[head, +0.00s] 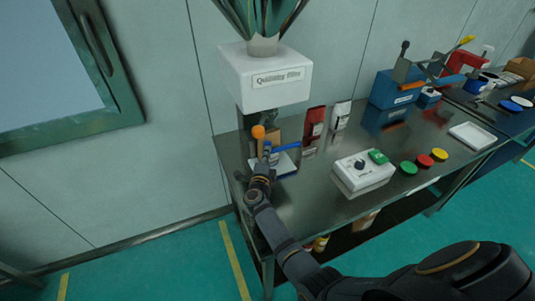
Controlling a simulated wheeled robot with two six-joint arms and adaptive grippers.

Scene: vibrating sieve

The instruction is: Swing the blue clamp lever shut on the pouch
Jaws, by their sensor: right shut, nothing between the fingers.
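My right gripper (262,168) is shut with nothing in it, at the left end of the metal table. Just beyond it is a small device with a white base plate (286,164). A blue bar (286,146), which looks like the clamp lever, extends right from beside the gripper. An orange ball knob (258,131) stands above the gripper. A brown pouch-like piece (273,138) is behind the bar, partly hidden. I cannot tell whether gripper and lever touch, or whether the lever presses on the pouch. My left gripper is out of view.
A white labelled box (265,76) with a plant overhangs the device. A red packet (314,122) and a white packet (341,114) stand behind. A white control box (362,172), colored discs (424,160) and a blue machine (393,90) are to the right.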

